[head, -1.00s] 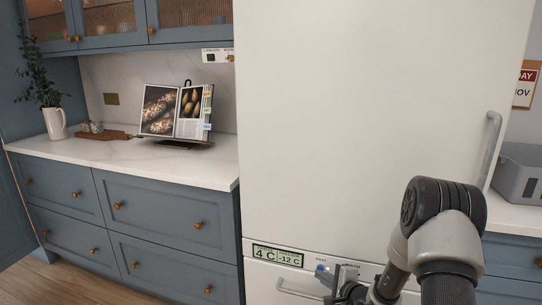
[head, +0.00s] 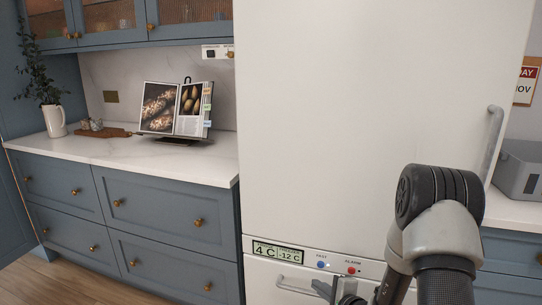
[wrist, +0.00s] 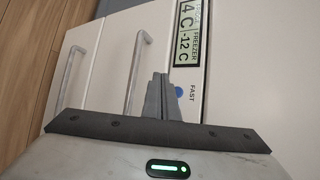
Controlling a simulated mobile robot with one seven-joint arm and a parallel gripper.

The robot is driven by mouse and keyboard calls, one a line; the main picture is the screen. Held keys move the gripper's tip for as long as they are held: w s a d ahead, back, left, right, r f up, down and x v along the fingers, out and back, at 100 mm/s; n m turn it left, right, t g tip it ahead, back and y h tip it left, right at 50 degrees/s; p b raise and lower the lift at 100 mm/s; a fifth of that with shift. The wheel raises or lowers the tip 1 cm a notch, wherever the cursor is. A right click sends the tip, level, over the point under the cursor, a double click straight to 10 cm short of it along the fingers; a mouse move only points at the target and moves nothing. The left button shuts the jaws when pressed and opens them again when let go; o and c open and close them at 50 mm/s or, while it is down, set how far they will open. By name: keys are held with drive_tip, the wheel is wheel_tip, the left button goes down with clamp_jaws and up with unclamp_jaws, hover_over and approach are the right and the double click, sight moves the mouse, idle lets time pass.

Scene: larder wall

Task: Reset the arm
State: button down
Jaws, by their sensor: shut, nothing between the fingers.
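My gripper (wrist: 163,97) is shut and empty in the wrist view, its fingers together in front of the fridge's panel strip. In the head view my arm reaches in from the lower right, and the gripper (head: 338,290) shows only in part at the bottom edge. The tall white fridge-freezer (head: 370,120) stands just beyond it. The blue FAST button (head: 321,265) and the red ALARM button (head: 351,270) show above the gripper. The blue button (wrist: 179,91) appears beside the fingertips in the wrist view; I cannot tell whether they touch anything.
The display (head: 278,251) reads 4 C and -12 C. A drawer handle (head: 297,287) lies left of the gripper; handles (wrist: 137,70) also show in the wrist view. A marble counter (head: 110,157) with a cookbook (head: 190,110) is left. A grey box (head: 520,172) stands right.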

drive_tip(key=shift+s+a, duration=0.1)
drive_tip(key=shift+s, duration=0.25)
drive_tip(key=s+a+r+n+g+y, duration=0.2)
drive_tip(key=s+a+r+n+y, duration=0.15)
drive_tip(key=a+r, duration=0.35)
drive_tip(key=s+a+r+n+g+y, duration=0.2)
drive_tip(key=s+a+r+n+y, duration=0.15)
drive_tip(key=a+r, duration=0.45)
drive_tip(key=s+r+n+g+h, duration=0.2)
drive_tip(key=s+r+n+g, duration=0.15)
drive_tip(key=s, duration=0.45)
drive_tip(key=s+r+n+g+h, duration=0.1)
drive_tip(key=s+r+n+g, duration=0.1)
drive_tip(key=s+r+n, duration=0.4)
drive_tip(key=s+d+r+t+h, duration=0.2)
drive_tip(key=s+d+h, duration=0.25)
drive_tip(key=d, duration=0.25)
drive_tip(key=s+d+r+t+h, duration=0.1)
drive_tip(key=s+d+r+h, duration=0.3)
drive_tip(key=d, duration=0.4)
wheel_tip(320, 180, up, 26)
drive_tip(key=s+p, duration=0.1)
drive_tip(key=p, duration=2.6)
drive_tip(key=shift+r+n+p, duration=0.25)
drive_tip(key=shift+n+p, duration=0.1)
drive_tip(key=shift+p, duration=0.05)
